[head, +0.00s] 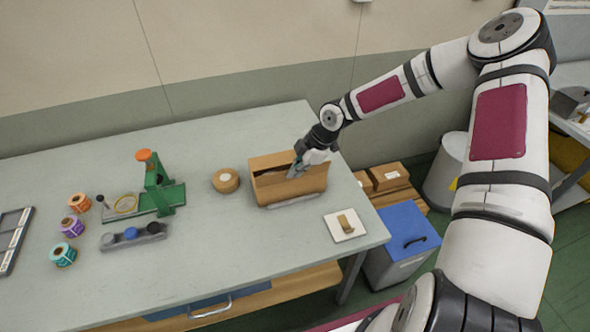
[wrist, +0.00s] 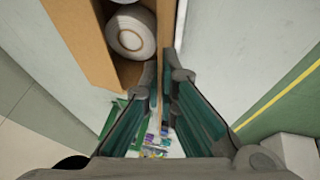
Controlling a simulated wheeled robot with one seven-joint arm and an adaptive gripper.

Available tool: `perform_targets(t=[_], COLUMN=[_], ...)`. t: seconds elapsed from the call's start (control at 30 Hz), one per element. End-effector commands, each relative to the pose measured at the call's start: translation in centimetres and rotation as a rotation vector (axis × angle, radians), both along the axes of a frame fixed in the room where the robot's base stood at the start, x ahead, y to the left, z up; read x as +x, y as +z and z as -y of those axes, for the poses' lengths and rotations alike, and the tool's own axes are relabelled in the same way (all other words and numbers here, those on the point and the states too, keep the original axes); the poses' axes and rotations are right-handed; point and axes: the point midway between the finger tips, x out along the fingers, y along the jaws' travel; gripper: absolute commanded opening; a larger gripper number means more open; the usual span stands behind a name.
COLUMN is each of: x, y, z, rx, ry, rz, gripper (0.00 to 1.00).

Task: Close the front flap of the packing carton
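The packing carton (head: 290,190) is an open brown box near the right end of the table. My gripper (head: 298,168) reaches down at its right part, over the opening. In the wrist view a thin brown panel (wrist: 160,42) of the carton runs between the two fingers of my gripper (wrist: 163,75). The fingers stand apart with a narrow gap, one on each side of the panel. I cannot tell whether either finger touches it. A white roll (wrist: 131,32) lies inside the carton. The arm and gripper hide part of the carton's right side.
A white tile with a brown piece (head: 347,225) lies at front right. A green dispenser (head: 160,188) and several label rolls (head: 72,226) stand further left. Small boxes (head: 388,176) and a blue-lidded bin (head: 408,228) stand beyond the table's right edge.

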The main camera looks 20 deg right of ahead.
Motion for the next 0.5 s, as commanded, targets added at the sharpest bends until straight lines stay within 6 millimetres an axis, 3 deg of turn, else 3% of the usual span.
perform_targets(t=[0.27, 0.5], x=[1.0, 2.3], y=[-0.1, -0.3], z=[0.1, 0.0], rx=[0.000, 0.001], ry=[-0.002, 0.000], rz=[-0.077, -0.254], gripper=[0.00, 0.00])
